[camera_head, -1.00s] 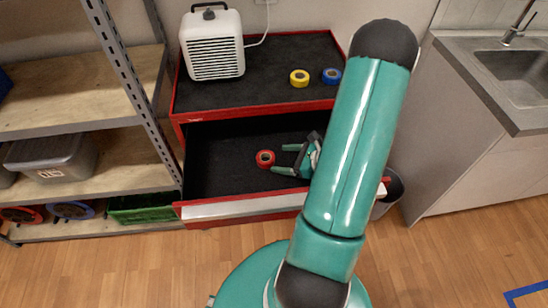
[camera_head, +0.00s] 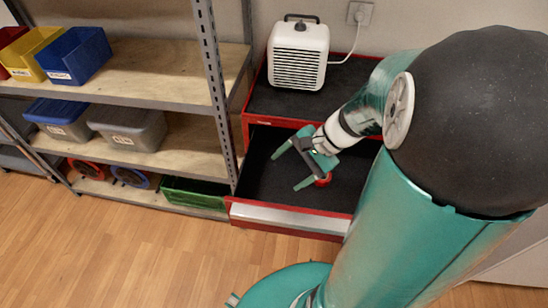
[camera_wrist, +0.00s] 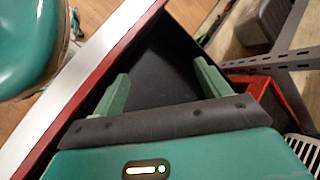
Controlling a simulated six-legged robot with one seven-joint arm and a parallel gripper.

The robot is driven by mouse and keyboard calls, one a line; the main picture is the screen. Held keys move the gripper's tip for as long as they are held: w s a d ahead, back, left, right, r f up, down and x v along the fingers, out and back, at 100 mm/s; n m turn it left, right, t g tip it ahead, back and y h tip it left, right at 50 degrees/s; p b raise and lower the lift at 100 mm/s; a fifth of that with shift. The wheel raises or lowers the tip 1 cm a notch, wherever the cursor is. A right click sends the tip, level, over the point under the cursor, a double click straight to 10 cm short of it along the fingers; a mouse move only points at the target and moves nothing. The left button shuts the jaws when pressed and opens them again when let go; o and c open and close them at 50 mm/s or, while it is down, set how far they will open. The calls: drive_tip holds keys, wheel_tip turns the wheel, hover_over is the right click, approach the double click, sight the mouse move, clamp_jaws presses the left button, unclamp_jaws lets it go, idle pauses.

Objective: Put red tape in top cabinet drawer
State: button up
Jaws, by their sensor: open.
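The red tape (camera_head: 323,180) lies in the open top drawer of the red cabinet, on its dark lining. Part of it is hidden behind my gripper in the head view. The drawer (camera_head: 285,219) is pulled out, with a silver front edge. My gripper (camera_head: 286,169) is open and empty, above the drawer and to the left of the tape. In the wrist view my gripper (camera_wrist: 160,88) has its two green fingers spread over bare dark drawer floor, with no tape between them.
A white heater (camera_head: 299,55) stands on the cabinet top (camera_head: 270,101). A metal shelf (camera_head: 150,85) with bins stands to the left, its upright post (camera_head: 216,95) close to the drawer. A green crate (camera_head: 195,194) sits on the lowest shelf. Wooden floor in front is free.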

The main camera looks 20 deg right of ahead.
drive_tip(key=s+a+r+n+t+h, duration=0.1)
drive_tip(key=s+a+r+n+h, duration=0.2)
drive_tip(key=r+n, duration=0.3)
drive_tip(key=s+a+r+n+t+h, duration=0.1)
drive_tip(key=s+a+r+n+h, duration=0.2)
drive_tip(key=r+n, duration=0.4)
drive_tip(key=shift+a+r+t+h, duration=0.4)
drive_tip(key=shift+a+r+h, duration=0.15)
drive_tip(key=shift+a, duration=0.3)
drive_tip(key=shift+s+d, duration=0.1)
drive_tip(key=shift+d, duration=0.05)
